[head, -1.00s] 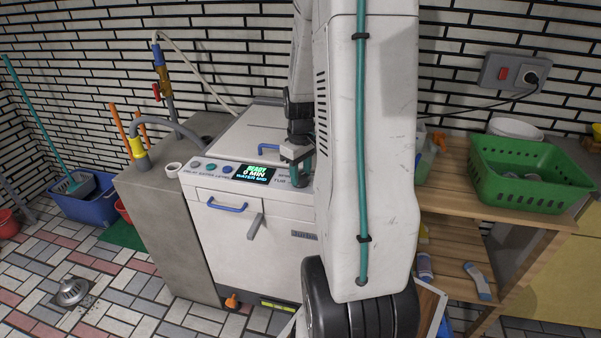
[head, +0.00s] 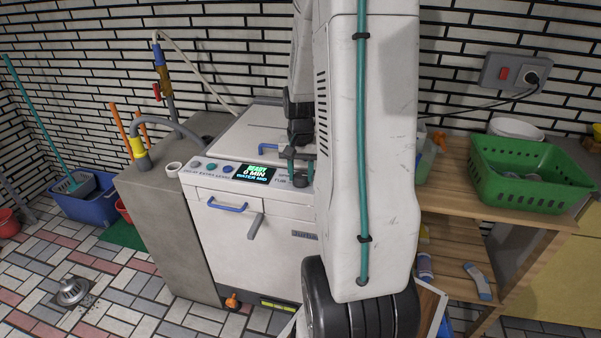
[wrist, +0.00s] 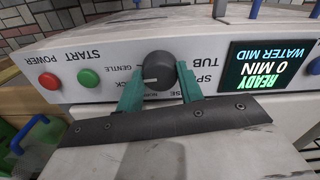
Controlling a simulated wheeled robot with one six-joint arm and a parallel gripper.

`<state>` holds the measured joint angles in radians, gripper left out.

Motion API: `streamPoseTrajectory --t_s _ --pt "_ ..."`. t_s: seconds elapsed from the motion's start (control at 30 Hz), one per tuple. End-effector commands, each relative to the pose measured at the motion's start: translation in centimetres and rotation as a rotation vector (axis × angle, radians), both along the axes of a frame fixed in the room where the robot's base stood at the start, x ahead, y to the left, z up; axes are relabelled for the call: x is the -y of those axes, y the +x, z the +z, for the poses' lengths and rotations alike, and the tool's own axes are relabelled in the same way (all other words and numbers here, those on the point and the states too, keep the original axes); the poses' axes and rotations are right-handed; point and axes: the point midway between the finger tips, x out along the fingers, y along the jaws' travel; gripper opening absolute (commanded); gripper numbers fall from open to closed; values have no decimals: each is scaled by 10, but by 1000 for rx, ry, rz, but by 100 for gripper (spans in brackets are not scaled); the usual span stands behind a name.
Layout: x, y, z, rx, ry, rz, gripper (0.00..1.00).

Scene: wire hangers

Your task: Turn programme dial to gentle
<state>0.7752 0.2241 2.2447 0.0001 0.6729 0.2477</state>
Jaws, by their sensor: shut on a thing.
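The programme dial (wrist: 160,70) is a dark round knob on the machine's control panel, seen upside down in the wrist view. My gripper (wrist: 161,90) has one teal finger on each side of the dial and is shut on it. A white pointer line on the dial points left, near a partly hidden label ending in "CK". The "GENTLE" label (wrist: 118,68) is printed left of the dial. In the head view my gripper (head: 301,172) is at the panel's right end, and my arm hides the dial there.
The display (head: 255,174) reads READY, 0 MIN, WATER MID. Red (wrist: 48,81) and green (wrist: 88,78) buttons are on the panel near the dial. A blue lid handle (head: 270,149) rises behind the panel. A wooden shelf with a green basket (head: 530,174) stands at right.

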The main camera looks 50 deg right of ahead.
Motion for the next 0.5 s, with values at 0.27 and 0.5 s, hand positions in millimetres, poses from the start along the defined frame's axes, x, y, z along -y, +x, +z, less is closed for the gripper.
streamPoseTrajectory --t_s 0.27,0.5 --pt "0 0 0 -1 -1 -168 14" --pt "0 0 0 -1 -1 -240 14"
